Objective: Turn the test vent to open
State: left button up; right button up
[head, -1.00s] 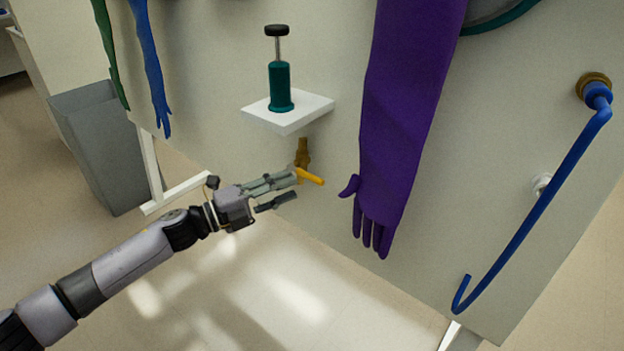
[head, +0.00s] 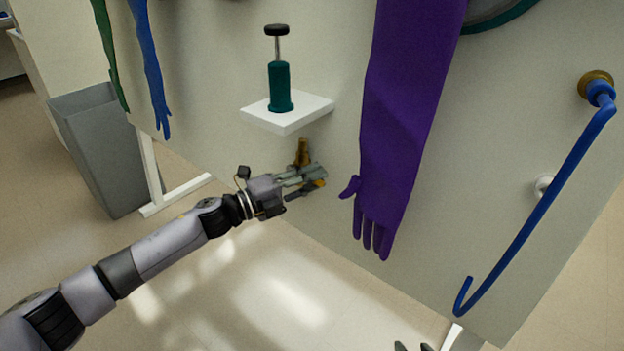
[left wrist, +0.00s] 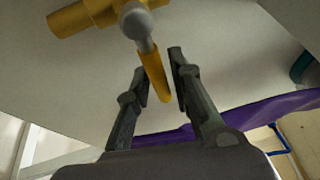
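The test vent is a brass valve (head: 302,152) on the panel under a small white shelf, with a yellow lever (left wrist: 153,78). In the left wrist view the valve's yellow-brass body (left wrist: 85,15) and grey stem show at the top. The lever points down between the fingers of my left gripper (left wrist: 158,63). My left gripper is open, one finger on each side of the lever, with a gap visible on the right side. In the head view its fingers hide most of the lever. Two dark fingertips of my right gripper (head: 413,347) show apart at the bottom edge.
A purple glove (head: 405,120) hangs close to the right of the left gripper. A white shelf (head: 300,120) with a teal plunger device (head: 280,88) is above. A bent blue pipe (head: 535,215) is at right. A grey bin (head: 95,140) stands at left.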

pick_arm(q)
grip_shut()
dwell(0.4)
